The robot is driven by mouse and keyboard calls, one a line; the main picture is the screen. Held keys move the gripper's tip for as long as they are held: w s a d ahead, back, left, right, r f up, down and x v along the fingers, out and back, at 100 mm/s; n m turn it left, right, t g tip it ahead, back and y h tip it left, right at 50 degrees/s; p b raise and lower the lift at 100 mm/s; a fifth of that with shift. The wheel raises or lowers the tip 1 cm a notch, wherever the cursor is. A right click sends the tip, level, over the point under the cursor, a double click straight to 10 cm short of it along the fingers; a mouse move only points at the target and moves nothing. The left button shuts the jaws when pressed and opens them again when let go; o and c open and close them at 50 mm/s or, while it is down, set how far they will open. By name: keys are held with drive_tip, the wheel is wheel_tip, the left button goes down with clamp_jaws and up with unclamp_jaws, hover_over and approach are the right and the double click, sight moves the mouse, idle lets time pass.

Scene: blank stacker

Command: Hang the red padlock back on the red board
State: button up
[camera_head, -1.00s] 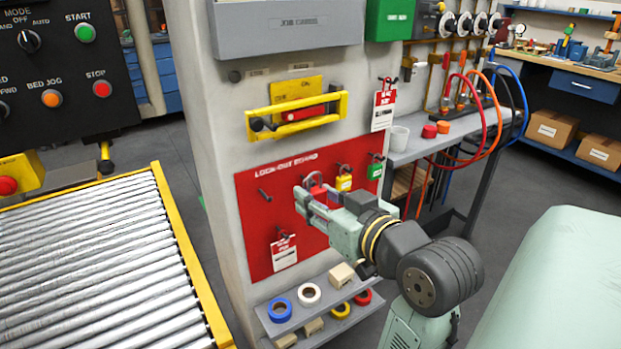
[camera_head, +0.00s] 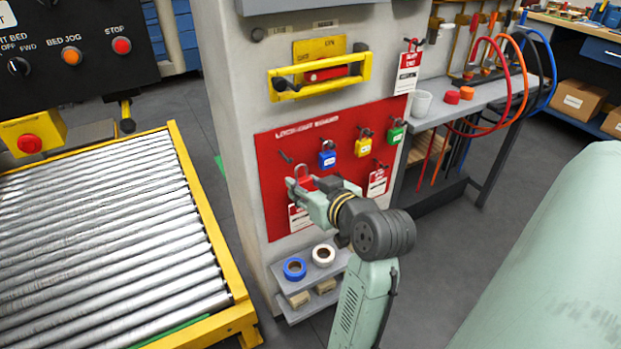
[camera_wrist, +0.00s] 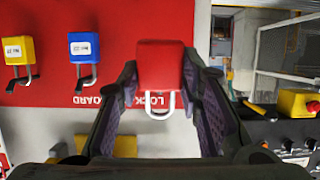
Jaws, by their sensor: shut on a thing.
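The red padlock (camera_wrist: 160,65) is between the fingers of my gripper (camera_wrist: 160,80) in the wrist view, its silver shackle pointing to the picture's bottom. In the head view the red padlock (camera_head: 306,182) is held by my gripper (camera_head: 303,191) in front of the left part of the red board (camera_head: 268,187). An empty peg (camera_head: 285,157) sticks out of the board just above and left of it. Blue (camera_head: 327,159), yellow (camera_head: 363,147) and green (camera_head: 395,135) padlocks hang to the right. Whether the red padlock touches the board cannot be told.
White-red tags hang low on the board, one at right (camera_head: 377,184) and one partly behind my gripper (camera_head: 298,218). A yellow handle frame (camera_head: 320,76) juts out above. A small shelf (camera_head: 312,304) with tape rolls is below. The roller bed (camera_head: 90,250) stands left.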

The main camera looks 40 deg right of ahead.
drive_tip(key=shift+r+b+x, duration=0.25)
drive_tip(key=shift+b+x, duration=0.1)
drive_tip(key=shift+x, duration=1.5)
drive_tip(key=shift+r+b+x, duration=0.2)
drive_tip(key=shift+b+x, duration=0.15)
drive_tip(key=shift+x, duration=1.45)
drive_tip(key=shift+w, duration=0.25)
drive_tip(key=o, duration=1.3)
drive_tip(key=shift+c, duration=0.2)
drive_tip(key=shift+s, duration=0.1)
drive_tip(key=v, duration=1.2)
